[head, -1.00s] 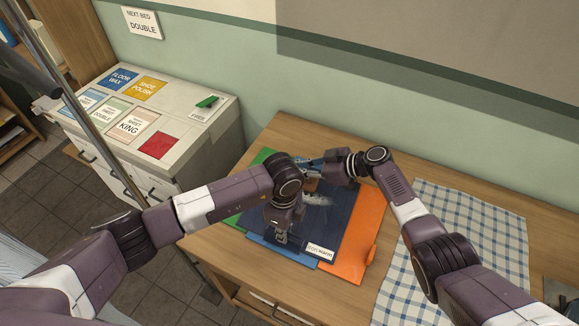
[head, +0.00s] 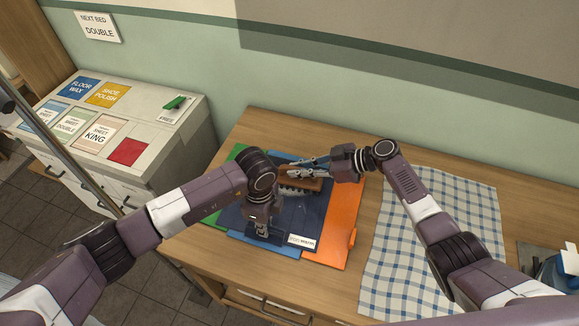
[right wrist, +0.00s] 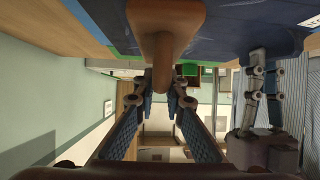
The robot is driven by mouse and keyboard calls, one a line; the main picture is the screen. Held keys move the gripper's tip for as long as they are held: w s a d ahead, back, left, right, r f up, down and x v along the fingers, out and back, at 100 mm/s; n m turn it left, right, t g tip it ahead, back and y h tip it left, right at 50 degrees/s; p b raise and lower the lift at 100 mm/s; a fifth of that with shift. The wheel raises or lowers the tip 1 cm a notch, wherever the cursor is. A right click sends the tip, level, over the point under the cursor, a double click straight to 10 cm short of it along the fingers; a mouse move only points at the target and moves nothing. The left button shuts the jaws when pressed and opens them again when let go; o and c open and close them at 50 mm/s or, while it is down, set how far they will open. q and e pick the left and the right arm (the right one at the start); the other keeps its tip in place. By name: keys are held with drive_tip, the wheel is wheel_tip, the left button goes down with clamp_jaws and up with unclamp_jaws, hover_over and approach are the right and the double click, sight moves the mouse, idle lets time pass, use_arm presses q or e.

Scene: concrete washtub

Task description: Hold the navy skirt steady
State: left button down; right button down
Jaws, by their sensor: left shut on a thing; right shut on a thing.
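The navy skirt (head: 296,216) lies flat on the wooden table in the head view, with a white label at its front right corner. My left gripper (head: 263,232) points down at the skirt's front part and is shut on it; the fingertips are small in the view. My right gripper (head: 312,168) is shut on a brown wooden brush (head: 308,184), held at the skirt's back part. In the right wrist view the brush's handle (right wrist: 165,60) sits between the fingers, and my left gripper (right wrist: 257,100) shows at the right.
Orange (head: 345,222) and green (head: 213,216) flat pieces flank the skirt, with blue edges behind and in front. A checked cloth (head: 405,270) lies to the right. A white cabinet (head: 180,140) with coloured labels stands at the left. A blue container (head: 555,270) is at the far right.

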sight(306, 185)
drive_tip(key=d, duration=0.1)
drive_tip(key=s+d, duration=0.1)
drive_tip(key=d, duration=0.1)
drive_tip(key=shift+s+f, duration=0.1)
drive_tip(key=shift+s+a, duration=0.25)
drive_tip(key=shift+s, duration=0.35)
drive_tip(key=shift+s+a, duration=0.2)
drive_tip(key=shift+s, duration=0.35)
drive_tip(key=shift+w+a, duration=0.4)
drive_tip(key=shift+a, duration=0.4)
drive_tip(key=shift+w+a, duration=0.75)
drive_tip(key=shift+a, duration=1.25)
drive_tip(key=shift+w+a, duration=0.75)
drive_tip(key=shift+a, duration=1.3)
drive_tip(key=shift+w+a, duration=0.75)
drive_tip(key=shift+a, duration=1.25)
drive_tip(key=shift+d+f, duration=0.1)
drive_tip(key=shift+d, duration=0.05)
drive_tip(key=shift+s+d, duration=0.3)
drive_tip(key=shift+d, duration=0.35)
drive_tip(key=shift+s+d, duration=0.75)
drive_tip(key=shift+d, duration=1.3)
drive_tip(key=shift+s+d, duration=0.7)
drive_tip(key=shift+d, duration=1.3)
drive_tip(key=shift+s+d, duration=0.75)
drive_tip(key=shift+d, duration=1.3)
wheel_tip(306, 185, up, 8)
drive_tip(key=shift+r, duration=0.2)
drive_tip(key=shift+a, duration=0.1)
